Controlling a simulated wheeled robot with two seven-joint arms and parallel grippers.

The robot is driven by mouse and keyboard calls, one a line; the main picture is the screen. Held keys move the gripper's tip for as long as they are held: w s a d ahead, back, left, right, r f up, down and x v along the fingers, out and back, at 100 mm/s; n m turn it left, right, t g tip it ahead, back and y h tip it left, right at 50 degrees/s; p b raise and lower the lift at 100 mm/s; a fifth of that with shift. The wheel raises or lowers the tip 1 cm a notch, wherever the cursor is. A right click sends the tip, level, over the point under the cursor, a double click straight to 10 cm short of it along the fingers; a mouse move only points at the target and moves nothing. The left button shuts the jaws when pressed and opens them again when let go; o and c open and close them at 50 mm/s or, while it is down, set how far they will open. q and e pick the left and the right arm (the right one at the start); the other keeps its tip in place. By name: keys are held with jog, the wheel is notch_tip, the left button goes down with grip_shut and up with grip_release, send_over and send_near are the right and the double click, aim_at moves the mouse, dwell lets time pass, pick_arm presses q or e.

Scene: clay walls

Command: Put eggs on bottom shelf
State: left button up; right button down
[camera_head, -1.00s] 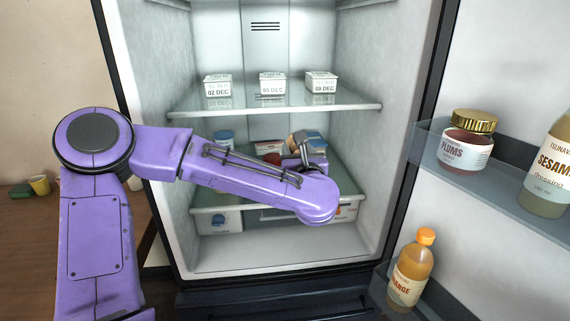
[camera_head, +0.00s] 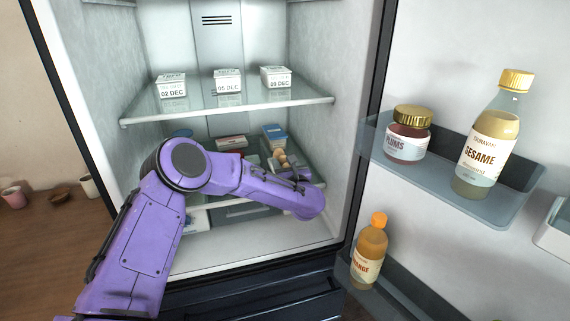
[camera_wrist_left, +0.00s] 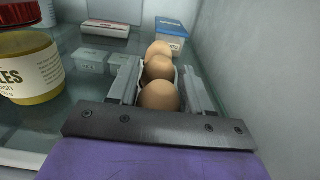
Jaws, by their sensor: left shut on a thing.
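Several brown eggs (camera_wrist_left: 159,97) stand in a row in a pale holder between the fingers of my left gripper (camera_wrist_left: 162,82), which is shut on it. In the head view the eggs (camera_head: 282,157) show small behind my purple left arm, at the right part of the fridge's lower glass shelf (camera_head: 322,184). The eggs are over that shelf; I cannot tell whether the holder touches it. My arm hides much of this shelf. My right gripper is not in view.
A blue-topped box (camera_wrist_left: 172,38) stands just beyond the eggs. A yellow-green jar (camera_wrist_left: 30,70) and small grey boxes (camera_wrist_left: 92,60) are to the left. The fridge wall is close on the right. Dated boxes (camera_head: 228,80) stand on the upper shelf (camera_head: 230,107). The open door holds bottles (camera_head: 370,250).

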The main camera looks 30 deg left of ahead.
pick_arm(q)
jog(key=shift+f, duration=0.2)
jog(key=shift+f+b, duration=0.15)
jog(key=shift+b, duration=0.2)
jog(key=o, duration=1.2)
jog(key=shift+r+p, duration=0.3)
jog(key=shift+p, duration=0.1)
jog(key=shift+b+v, duration=1.55)
jog(key=shift+v, duration=4.5)
jog(key=shift+f, duration=0.1)
